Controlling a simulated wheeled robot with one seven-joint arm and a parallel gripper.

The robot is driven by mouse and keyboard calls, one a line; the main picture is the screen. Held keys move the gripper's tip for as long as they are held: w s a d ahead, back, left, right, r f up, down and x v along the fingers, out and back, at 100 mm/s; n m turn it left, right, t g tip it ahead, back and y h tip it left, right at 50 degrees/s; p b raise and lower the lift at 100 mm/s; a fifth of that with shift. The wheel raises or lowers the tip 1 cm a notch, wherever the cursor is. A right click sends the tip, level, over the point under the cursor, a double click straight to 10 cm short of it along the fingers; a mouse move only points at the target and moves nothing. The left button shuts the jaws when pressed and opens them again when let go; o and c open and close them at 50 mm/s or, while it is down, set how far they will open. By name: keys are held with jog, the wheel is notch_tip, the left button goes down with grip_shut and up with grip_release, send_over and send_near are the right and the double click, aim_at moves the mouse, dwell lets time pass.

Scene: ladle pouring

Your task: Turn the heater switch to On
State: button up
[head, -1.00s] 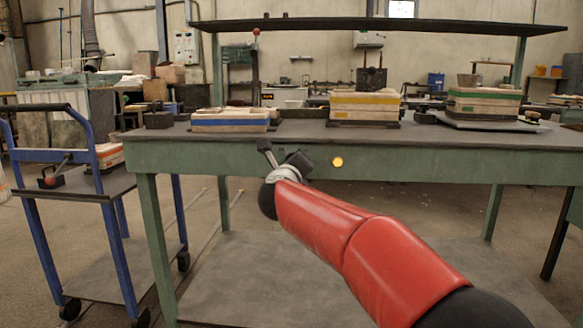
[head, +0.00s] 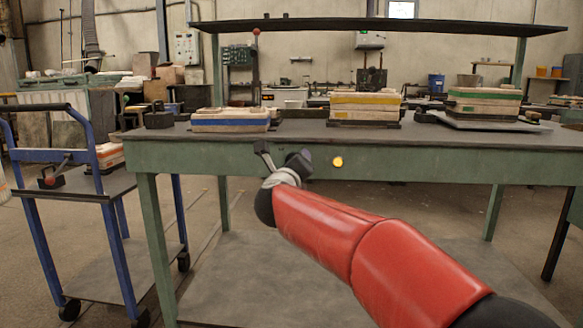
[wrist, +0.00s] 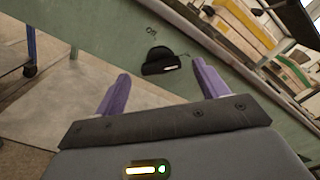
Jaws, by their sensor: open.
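The heater switch is a dark rounded knob (wrist: 160,60) with a white mark, on the green front panel of the table. In the wrist view it sits beyond and roughly between my two purple fingertips, apart from them. My gripper (wrist: 160,68) is open and empty, tilted against the panel's line. In the head view my gripper (head: 280,163) is in front of the panel, left of a lit orange lamp (head: 337,162). I cannot make out the knob in that view.
The green table (head: 430,171) carries a blue-banded mould (head: 230,120), a yellow-banded mould (head: 365,108) and a green-banded mould (head: 484,101). A blue cart (head: 75,190) stands at the left. The floor space before the table is otherwise clear.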

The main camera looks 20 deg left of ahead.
jog(key=v, duration=0.5)
jog(key=shift+s, duration=0.1)
